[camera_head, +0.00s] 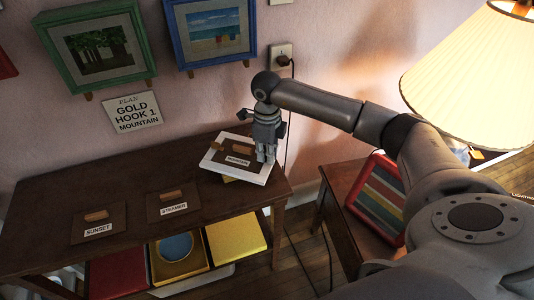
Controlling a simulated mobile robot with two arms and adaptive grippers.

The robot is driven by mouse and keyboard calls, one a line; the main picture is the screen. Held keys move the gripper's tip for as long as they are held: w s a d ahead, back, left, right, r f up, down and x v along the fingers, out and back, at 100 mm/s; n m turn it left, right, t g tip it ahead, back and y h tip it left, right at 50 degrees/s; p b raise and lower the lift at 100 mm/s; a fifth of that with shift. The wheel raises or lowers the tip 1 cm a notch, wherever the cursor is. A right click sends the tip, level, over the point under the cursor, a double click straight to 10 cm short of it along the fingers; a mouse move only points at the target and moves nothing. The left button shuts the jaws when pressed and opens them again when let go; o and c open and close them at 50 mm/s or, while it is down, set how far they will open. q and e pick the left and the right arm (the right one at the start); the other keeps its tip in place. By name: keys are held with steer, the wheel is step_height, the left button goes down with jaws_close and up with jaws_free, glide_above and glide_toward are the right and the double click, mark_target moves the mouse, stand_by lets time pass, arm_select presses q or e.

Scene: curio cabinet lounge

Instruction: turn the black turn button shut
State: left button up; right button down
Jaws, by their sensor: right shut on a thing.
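A white picture frame (213,165) lies face down at the right end of the dark wooden table. A brown backing board with a tan grip tab and a label (237,160) that seems to read MOUNTAIN lies in it. Small tan pieces, which look like turn buttons, sit at its left side (216,146) and front side (228,179). My right gripper (266,158) points down at the frame's right side, its fingers shut. The black turn button is hidden at the fingertips, so its angle cannot be told. My left gripper is out of view.
Backing boards labelled SUNSET (98,224) and STEAMER (174,202) lie on the table (130,190). Red, yellow and blue items sit on the shelf below. A red striped frame (375,200) stands on a side table beside my arm. A lamp (470,65) glows upper right.

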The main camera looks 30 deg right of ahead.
stand_by(0.4)
steer(key=c, duration=1.6)
jaws_free()
steer(key=shift+o, duration=0.2)
step_height(320, 180, up, 12)
steer(key=shift+a, duration=0.1)
